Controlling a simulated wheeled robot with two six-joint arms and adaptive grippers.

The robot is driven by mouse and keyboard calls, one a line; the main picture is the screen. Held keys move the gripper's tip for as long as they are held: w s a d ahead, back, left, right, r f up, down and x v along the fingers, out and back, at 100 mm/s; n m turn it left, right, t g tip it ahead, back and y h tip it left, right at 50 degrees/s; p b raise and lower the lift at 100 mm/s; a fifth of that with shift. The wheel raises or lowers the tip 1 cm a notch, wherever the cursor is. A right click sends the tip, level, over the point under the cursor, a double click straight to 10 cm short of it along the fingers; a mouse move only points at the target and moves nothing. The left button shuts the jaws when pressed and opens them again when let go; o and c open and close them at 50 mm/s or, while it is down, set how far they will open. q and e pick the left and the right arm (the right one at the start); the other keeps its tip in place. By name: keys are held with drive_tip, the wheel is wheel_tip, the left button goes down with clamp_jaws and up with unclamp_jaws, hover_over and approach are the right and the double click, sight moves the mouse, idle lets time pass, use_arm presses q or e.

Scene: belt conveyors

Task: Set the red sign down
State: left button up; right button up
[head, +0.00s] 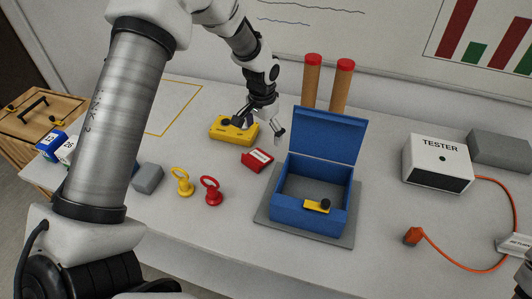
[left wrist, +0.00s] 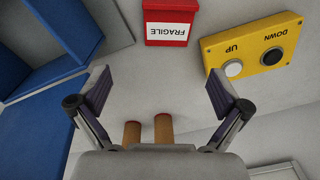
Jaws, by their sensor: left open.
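The red sign (head: 257,160) with a white label rests on the white table, between the yellow button box and the blue box. In the left wrist view the sign (left wrist: 165,36) shows at the top, its label reading FRAGILE upside down. My left gripper (head: 262,130) is open and empty, just behind and above the sign in the head view. In the left wrist view its two fingers (left wrist: 160,88) are wide apart with only table between them, and the sign lies clear beyond the tips. My right gripper cannot be made out.
The open blue box (head: 325,225) stands on a grey mat right of the sign. The yellow button box (head: 229,133) is close on the left. Two red-capped posts (head: 311,82) stand behind. Red and yellow ring-topped pieces (head: 211,192) are in front. A tester (head: 437,163) is at right.

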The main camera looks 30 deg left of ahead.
use_arm(q)
hover_over(259, 156)
drive_tip(key=shift+g, duration=0.4)
drive_tip(key=f, duration=0.5)
drive_tip(key=shift+s+a+f, duration=0.15)
drive_tip(key=shift+s+a, duration=0.05)
drive_tip(key=shift+a, duration=0.2)
drive_tip(key=f+p, duration=0.1)
drive_tip(key=d+f+p, duration=0.1)
drive_tip(key=f, duration=0.1)
drive_tip(key=shift+d+f, duration=0.15)
drive_tip(key=shift+f, duration=0.1)
drive_tip(key=shift+d+f, duration=0.1)
drive_tip(key=shift+f, duration=0.25)
drive_tip(key=shift+w+a+f, duration=0.1)
drive_tip(key=shift+a+f, duration=0.2)
drive_tip(key=shift+a, duration=0.1)
drive_tip(key=c, duration=0.9)
drive_tip(key=shift+d+r, duration=0.15)
drive_tip(key=shift+d, duration=0.1)
drive_tip(key=shift+c, duration=0.8)
drive_tip(key=shift+a, duration=0.15)
drive_tip(key=shift+c, duration=0.5)
use_arm(e)
drive_tip(key=r, duration=0.1)
drive_tip(key=a+r, duration=0.1)
drive_tip(key=r, duration=0.1)
drive_tip(key=shift+w+a+r, duration=0.2)
